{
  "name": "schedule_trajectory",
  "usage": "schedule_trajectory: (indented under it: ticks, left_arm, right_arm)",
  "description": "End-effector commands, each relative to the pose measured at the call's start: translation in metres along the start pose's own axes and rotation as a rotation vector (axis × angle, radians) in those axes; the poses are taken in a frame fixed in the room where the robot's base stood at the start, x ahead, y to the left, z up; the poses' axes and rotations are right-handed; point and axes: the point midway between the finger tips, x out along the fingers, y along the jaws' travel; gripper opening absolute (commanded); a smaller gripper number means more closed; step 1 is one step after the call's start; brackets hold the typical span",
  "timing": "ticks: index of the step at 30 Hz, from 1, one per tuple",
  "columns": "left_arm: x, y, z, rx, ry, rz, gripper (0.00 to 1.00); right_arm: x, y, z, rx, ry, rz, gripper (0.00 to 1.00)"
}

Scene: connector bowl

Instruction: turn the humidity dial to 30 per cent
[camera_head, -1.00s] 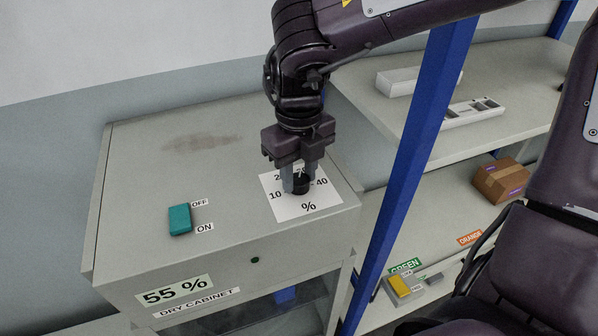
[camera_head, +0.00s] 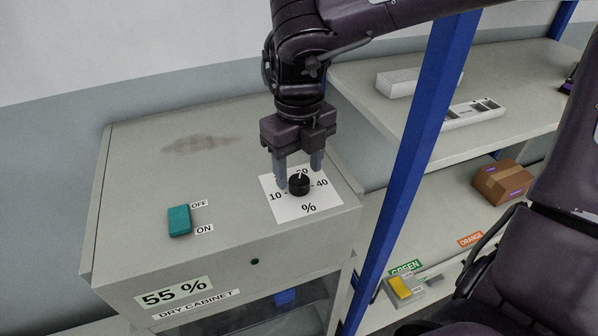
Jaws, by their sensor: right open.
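The humidity dial (camera_head: 299,185) is a black round knob on a white plate (camera_head: 290,210) on top of the dry cabinet. The plate reads 10, 40 and %, with a partly covered number at the top. A white pointer line on the knob points up, slightly right, toward that top number. My right gripper (camera_head: 299,176) is open, pointing down, its fingers apart just behind and above the knob, apparently clear of it. The display (camera_head: 174,292) on the cabinet front reads 55 %. My left gripper is not in view.
A teal switch (camera_head: 180,220) marked OFF and ON sits left on the cabinet (camera_head: 225,205). A blue post (camera_head: 415,150) stands to the right, before shelves with a cardboard box (camera_head: 502,182), a white tray (camera_head: 472,112) and a yellow switch (camera_head: 400,287).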

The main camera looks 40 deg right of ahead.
Motion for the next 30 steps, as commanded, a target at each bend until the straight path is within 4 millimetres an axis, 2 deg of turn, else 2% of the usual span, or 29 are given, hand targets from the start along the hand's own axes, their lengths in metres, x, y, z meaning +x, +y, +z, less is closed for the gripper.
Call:
schedule_trajectory:
  ticks: [6, 10, 15, 30]
  left_arm:
    - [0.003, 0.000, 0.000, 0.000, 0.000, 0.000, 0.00]
    - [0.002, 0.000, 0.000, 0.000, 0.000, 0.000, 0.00]
    - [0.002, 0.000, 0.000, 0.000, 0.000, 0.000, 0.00]
    - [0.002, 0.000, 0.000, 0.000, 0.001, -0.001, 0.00]
  right_arm:
    - [-0.039, 0.000, 0.001, 0.001, -0.006, 0.001, 0.55]
    - [-0.054, 0.000, 0.001, -0.001, -0.004, 0.001, 0.55]
    - [-0.059, 0.000, 0.000, 0.000, -0.001, 0.001, 0.55]
    - [-0.059, 0.000, 0.000, 0.000, -0.002, 0.001, 0.55]
